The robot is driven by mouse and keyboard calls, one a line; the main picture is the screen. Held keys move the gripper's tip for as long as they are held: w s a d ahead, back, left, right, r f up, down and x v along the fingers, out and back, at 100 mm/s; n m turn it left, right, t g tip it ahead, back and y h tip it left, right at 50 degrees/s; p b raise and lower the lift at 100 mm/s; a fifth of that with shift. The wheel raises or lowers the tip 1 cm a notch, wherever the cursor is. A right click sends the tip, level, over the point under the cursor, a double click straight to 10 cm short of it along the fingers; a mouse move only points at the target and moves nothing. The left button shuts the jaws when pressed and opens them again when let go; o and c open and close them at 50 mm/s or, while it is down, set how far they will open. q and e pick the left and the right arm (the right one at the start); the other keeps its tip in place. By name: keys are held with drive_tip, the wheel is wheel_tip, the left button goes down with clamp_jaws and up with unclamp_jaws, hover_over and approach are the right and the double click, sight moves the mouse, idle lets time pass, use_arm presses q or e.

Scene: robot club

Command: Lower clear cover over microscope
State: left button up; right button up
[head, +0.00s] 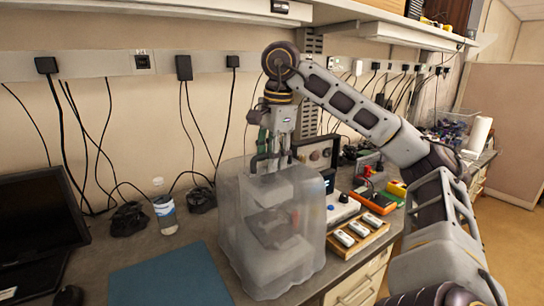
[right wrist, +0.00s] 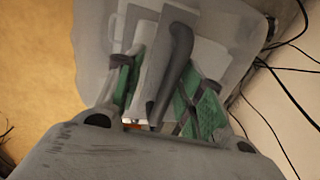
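The clear cover (head: 307,240) is a frosted, see-through box with rounded edges, upright near the front of the grey desk. The microscope (head: 268,222) shows blurred through its walls, with a pale top and a darker middle. The cover's lower edge looks at desk level, but I cannot tell if it touches. My right gripper (head: 271,162) points down at the cover's top. In the right wrist view, its green-padded fingers (right wrist: 160,95) stand on both sides of a grey bar-like part (right wrist: 170,75). Whether they press on it is unclear. My left gripper is out of view.
A blue mat (head: 172,278) lies to the left, with a water bottle (head: 165,212) behind it and a dark monitor (head: 38,228) at far left. To the right are a wooden tray (head: 357,240) with white pieces and an orange meter (head: 373,202). Cables hang behind.

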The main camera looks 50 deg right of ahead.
drive_tip(key=shift+s+a+r, duration=0.1)
drive_tip(key=shift+s+r, duration=0.1)
drive_tip(key=shift+r, duration=1.2)
idle(0.8)
drive_tip(key=shift+r, duration=0.35)
drive_tip(key=shift+r, duration=0.1)
drive_tip(key=shift+s+r, duration=0.2)
drive_tip(key=shift+r, duration=0.8)
drive_tip(key=shift+s+r, duration=0.2)
drive_tip(key=shift+r, duration=0.8)
drive_tip(key=shift+a+f, duration=0.1)
drive_tip(key=shift+f, duration=0.2)
drive_tip(key=shift+w+f, duration=0.2)
drive_tip(key=shift+f, duration=0.85)
drive_tip(key=shift+r, duration=0.3)
drive_tip(key=shift+s+r, duration=0.2)
drive_tip(key=shift+r, duration=0.85)
